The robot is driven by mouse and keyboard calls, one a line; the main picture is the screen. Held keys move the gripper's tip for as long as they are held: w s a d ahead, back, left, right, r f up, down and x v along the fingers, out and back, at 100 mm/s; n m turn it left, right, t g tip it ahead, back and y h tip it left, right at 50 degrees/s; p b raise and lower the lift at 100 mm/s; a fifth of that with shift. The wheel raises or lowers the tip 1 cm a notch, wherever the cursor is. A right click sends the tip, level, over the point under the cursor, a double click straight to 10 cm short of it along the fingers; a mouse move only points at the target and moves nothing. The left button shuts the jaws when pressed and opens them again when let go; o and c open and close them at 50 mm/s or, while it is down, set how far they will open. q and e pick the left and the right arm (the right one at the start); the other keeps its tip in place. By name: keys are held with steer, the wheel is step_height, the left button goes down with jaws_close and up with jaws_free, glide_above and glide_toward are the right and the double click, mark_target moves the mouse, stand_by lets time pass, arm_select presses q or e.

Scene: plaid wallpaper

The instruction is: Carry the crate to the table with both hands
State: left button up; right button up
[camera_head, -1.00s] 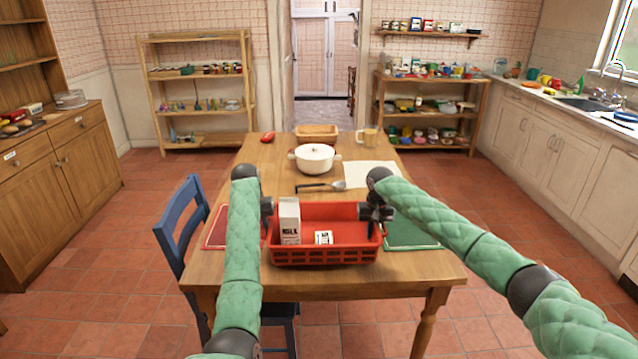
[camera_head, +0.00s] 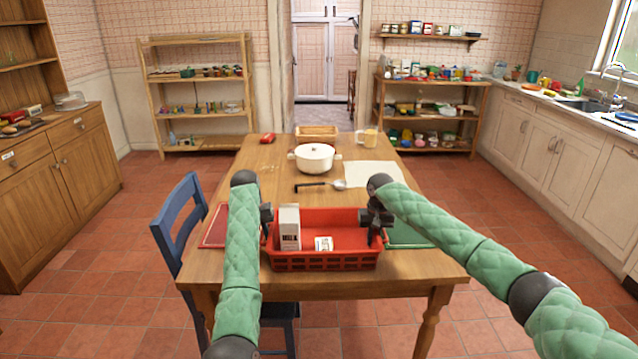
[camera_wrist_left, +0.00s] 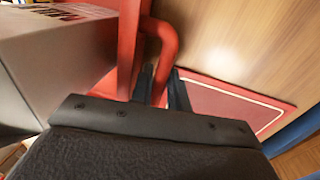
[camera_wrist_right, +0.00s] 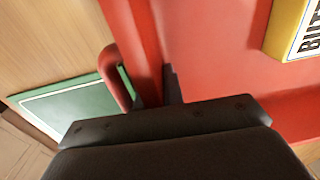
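The red crate (camera_head: 325,263) is at the near end of the wooden table (camera_head: 228,265), upright and level; whether its base touches the tabletop is hard to tell. A milk carton (camera_head: 289,228) stands inside at the left, and a small butter box (camera_head: 323,243) lies in its middle. My left gripper (camera_head: 267,215) is at the crate's left end, its fingers around the red handle (camera_wrist_left: 165,50) in the left wrist view. My right gripper (camera_head: 378,218) is at the right end, over the rim and handle (camera_wrist_right: 118,75); its fingertips are partly hidden there.
A red mat (camera_head: 214,232) and a green mat (camera_head: 408,236) lie beside the crate. A ladle (camera_head: 320,185), white pot (camera_head: 314,157), paper sheet (camera_head: 372,174), mug (camera_head: 369,138) and basket (camera_head: 317,131) are farther back. A blue chair (camera_head: 180,225) stands at the left.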

arm_select(q)
steer(key=shift+o, duration=1.3)
steer(key=shift+r, duration=0.1)
arm_select(e)
steer(key=shift+o, duration=1.4)
steer(key=shift+r, duration=0.1)
arm_select(q)
steer(key=shift+r, duration=0.1)
arm_select(e)
steer(key=shift+a, duration=0.1)
arm_select(q)
step_height(320, 180, up, 12)
steer(key=a, duration=0.2)
steer(key=shift+f, duration=0.2)
arm_select(e)
step_height(320, 180, up, 12)
steer(key=shift+d, duration=0.3)
